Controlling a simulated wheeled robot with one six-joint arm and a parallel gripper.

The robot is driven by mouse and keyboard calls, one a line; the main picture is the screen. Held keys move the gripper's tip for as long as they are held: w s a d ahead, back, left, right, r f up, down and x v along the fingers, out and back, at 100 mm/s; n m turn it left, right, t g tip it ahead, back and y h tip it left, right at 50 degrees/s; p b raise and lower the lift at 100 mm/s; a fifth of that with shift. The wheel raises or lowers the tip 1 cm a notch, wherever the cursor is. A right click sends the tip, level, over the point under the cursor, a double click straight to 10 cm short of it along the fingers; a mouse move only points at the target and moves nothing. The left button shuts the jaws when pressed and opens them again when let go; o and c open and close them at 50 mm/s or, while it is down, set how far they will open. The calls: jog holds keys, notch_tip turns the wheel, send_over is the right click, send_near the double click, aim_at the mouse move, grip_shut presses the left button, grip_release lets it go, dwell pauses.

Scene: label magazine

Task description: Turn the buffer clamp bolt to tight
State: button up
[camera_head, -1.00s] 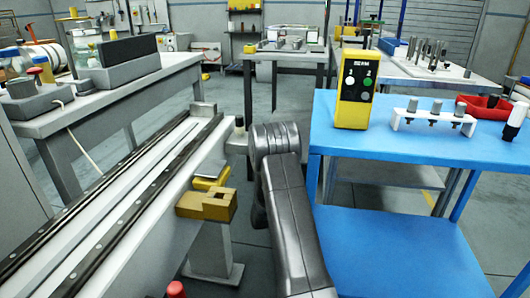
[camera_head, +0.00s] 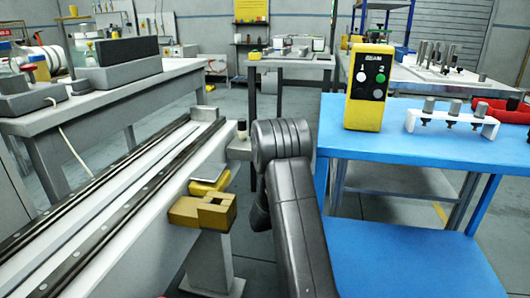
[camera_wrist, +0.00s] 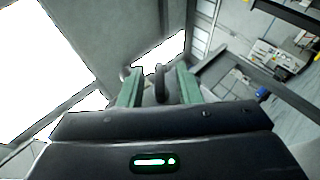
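A yellow clamp block (camera_head: 186,211) with a notch sits on the near side of the long rail bench. A small dark-topped pin or knob (camera_head: 241,130) stands by the rail's far end; I cannot tell whether it is the clamp bolt. In the wrist view my gripper (camera_wrist: 159,82) has its two green fingers apart. A dark, narrow upright piece (camera_wrist: 160,84) shows between them, with gaps on both sides; I cannot tell for sure what it is. In the head view my arm hides the gripper.
The rail bench (camera_head: 110,215) runs along the left. A blue table (camera_head: 410,150) at right carries a yellow two-button box (camera_head: 370,88) and a white rack (camera_head: 450,119) with grey pins. A grey workbench (camera_head: 100,98) stands at back left. Floor shows between them.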

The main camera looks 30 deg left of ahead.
jog(key=shift+w+a+r, duration=0.2)
jog(key=shift+r, duration=0.1)
grip_shut()
jog(key=shift+m+h, duration=0.3)
jog(key=shift+m, duration=0.1)
jog(key=m+h, duration=0.2)
jog(key=h, duration=0.1)
jog(key=shift+r+p, duration=0.1)
jog(key=shift+p, duration=0.3)
jog(key=shift+m+g+h+p, duration=0.6)
jog(key=shift+m+h+p, duration=0.1)
jog(key=shift+m+h, duration=0.3)
jog(key=shift+h, duration=0.3)
jog(key=shift+f, duration=0.25)
